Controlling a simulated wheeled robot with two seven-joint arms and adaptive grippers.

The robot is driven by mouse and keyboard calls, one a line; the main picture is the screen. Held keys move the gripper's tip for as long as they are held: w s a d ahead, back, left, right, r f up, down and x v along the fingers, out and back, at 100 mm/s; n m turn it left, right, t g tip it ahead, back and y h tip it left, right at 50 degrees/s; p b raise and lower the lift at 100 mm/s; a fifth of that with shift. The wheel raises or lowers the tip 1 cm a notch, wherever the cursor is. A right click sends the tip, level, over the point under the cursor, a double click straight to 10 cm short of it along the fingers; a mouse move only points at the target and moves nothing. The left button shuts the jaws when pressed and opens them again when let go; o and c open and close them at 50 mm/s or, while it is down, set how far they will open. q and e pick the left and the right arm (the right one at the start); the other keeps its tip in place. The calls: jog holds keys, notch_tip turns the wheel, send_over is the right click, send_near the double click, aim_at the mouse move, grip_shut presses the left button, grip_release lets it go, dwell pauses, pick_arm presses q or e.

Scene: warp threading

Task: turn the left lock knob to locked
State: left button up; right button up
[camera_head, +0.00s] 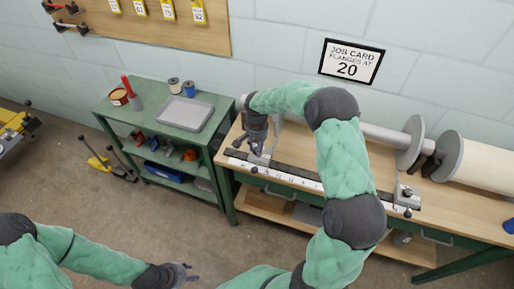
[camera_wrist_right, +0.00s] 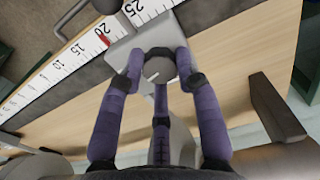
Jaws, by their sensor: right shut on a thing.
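The left lock knob (camera_wrist_right: 158,71) is a round grey knob with a pale line on its face, on a grey block beside the ruler. In the right wrist view my right gripper (camera_wrist_right: 160,78) is shut on the knob, its purple fingers around it. In the head view my right gripper (camera_head: 257,150) reaches down at the left end of the bench, where its fingers hide most of the knob. My left gripper (camera_head: 190,272) is empty over the floor at the lower left, its fingertips apart.
The ruler (camera_wrist_right: 72,58) has a red mark near 20. The job card (camera_head: 351,61) reads flanges at 20. Grey flange discs (camera_head: 448,157) stand on the bar at the right. A second lock block (camera_head: 405,196) sits at the ruler's right end. A green shelf (camera_head: 150,112) stands left of the bench.

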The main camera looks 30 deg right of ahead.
jog(key=shift+m, duration=1.2)
jog(key=o, duration=1.1)
jog(key=shift+o, duration=0.2)
notch_tip(320, 180, up, 12)
